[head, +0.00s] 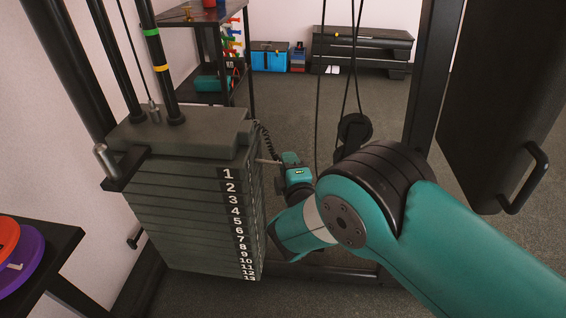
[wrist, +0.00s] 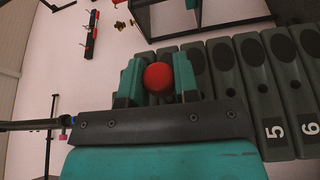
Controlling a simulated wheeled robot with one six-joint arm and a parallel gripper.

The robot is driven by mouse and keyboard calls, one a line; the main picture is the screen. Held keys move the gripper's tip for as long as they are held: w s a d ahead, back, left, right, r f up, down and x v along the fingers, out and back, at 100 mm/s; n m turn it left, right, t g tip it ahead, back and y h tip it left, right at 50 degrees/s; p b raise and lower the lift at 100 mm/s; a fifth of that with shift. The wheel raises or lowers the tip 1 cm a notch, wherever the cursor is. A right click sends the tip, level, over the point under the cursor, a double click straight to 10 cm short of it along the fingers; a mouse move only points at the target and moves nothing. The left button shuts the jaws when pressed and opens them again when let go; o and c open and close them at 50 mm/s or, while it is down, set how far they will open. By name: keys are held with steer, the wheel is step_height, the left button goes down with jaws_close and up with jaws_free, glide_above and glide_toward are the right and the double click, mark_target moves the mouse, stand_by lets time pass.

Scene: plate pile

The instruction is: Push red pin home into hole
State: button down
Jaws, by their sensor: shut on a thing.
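The red pin's round red knob (wrist: 158,77) sits between the two teal fingers of my gripper (wrist: 158,84) in the wrist view, and the gripper is shut on it. In the head view my gripper (head: 291,163) is just right of the weight stack (head: 195,205), near the height of its top plates. A thin pale shaft (head: 267,161) reaches from the gripper toward the stack's edge by plate 1. I cannot tell whether its tip is in a hole.
A coiled black cord (head: 264,139) hangs beside the stack. Cables and a black pulley (head: 354,130) are behind my arm. A black frame post (head: 431,75) and a padded panel with a handle (head: 525,180) stand at the right. Coloured discs (head: 22,262) lie at the lower left.

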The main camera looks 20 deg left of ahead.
steer(key=shift+w+d, duration=0.2)
steer(key=shift+d, duration=0.6)
steer(key=shift+w+d, duration=0.15)
steer(key=shift+d, duration=0.65)
steer(key=shift+r+p, duration=0.1)
steer(key=shift+p, duration=0.6)
steer(key=shift+n, duration=0.4)
step_height(320, 180, up, 5)
steer(key=p, duration=0.3)
steer(key=shift+f+p, duration=0.2)
steer(key=shift+p, duration=0.15)
steer(key=shift+s+a+b, duration=0.15)
steer(key=shift+a+b, duration=0.15)
steer(key=shift+a, duration=0.5)
steer(key=shift+a, duration=0.1)
